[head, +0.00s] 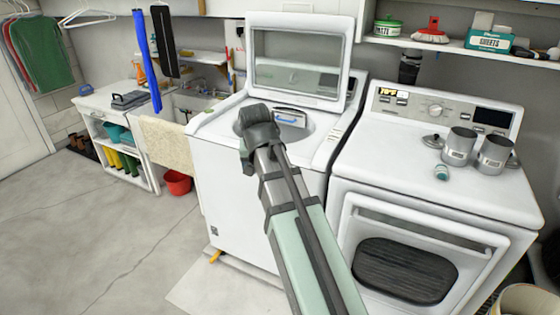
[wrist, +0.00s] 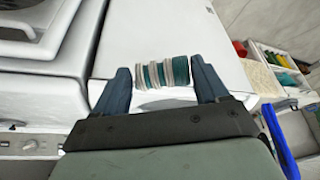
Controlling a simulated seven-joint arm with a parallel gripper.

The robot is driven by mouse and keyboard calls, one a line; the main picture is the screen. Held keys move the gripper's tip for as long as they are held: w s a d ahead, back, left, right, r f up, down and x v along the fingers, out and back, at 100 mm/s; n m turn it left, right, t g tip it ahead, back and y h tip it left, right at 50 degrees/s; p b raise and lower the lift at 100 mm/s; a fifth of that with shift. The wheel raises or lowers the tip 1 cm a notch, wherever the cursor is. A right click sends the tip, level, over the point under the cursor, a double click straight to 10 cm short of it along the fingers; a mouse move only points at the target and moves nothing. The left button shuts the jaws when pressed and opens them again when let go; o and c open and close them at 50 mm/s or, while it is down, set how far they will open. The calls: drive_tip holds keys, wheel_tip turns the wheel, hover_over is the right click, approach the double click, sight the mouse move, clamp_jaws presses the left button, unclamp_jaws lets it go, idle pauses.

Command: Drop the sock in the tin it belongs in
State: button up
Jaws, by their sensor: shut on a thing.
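My gripper (wrist: 163,88) is shut on a rolled sock (wrist: 163,73) with teal, white and grey stripes, seen between the two fingers in the wrist view. In the head view my gripper (head: 258,125) is over the open top of the left white machine, and the held sock is hidden there. Two metal tins stand on the right machine: a left tin (head: 459,147) and a right tin (head: 495,154), each with a small label too small to read. They look open. A small teal-and-white roll (head: 442,172) lies in front of them.
The left machine (head: 245,165) has its lid (head: 296,60) raised behind my gripper. A shelf (head: 450,45) with boxes hangs above the right machine (head: 420,195), whose front left top is bare.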

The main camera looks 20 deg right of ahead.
drive_tip(key=s+d+r+m+g+h, duration=0.1)
drive_tip(key=s+d+r+m, duration=0.4)
drive_tip(key=d, duration=1.8)
drive_tip(key=s+d+r+m+g+h, duration=0.1)
drive_tip(key=s+d+m, duration=0.35)
drive_tip(key=d, duration=1.85)
drive_tip(key=s+d+r+m+g+h, duration=0.1)
drive_tip(key=s+d+r+m, duration=0.4)
drive_tip(key=d, duration=1.9)
drive_tip(key=d+r+m+g, duration=0.2)
drive_tip(key=d+m, duration=0.1)
drive_tip(key=d, duration=0.6)
drive_tip(key=shift+s+d+g, duration=0.3)
drive_tip(key=shift+s+d, duration=0.05)
drive_tip(key=shift+f, duration=0.15)
drive_tip(key=shift+f, duration=2.8)
drive_tip(key=o, duration=1.1)
drive_tip(key=shift+c, duration=0.2)
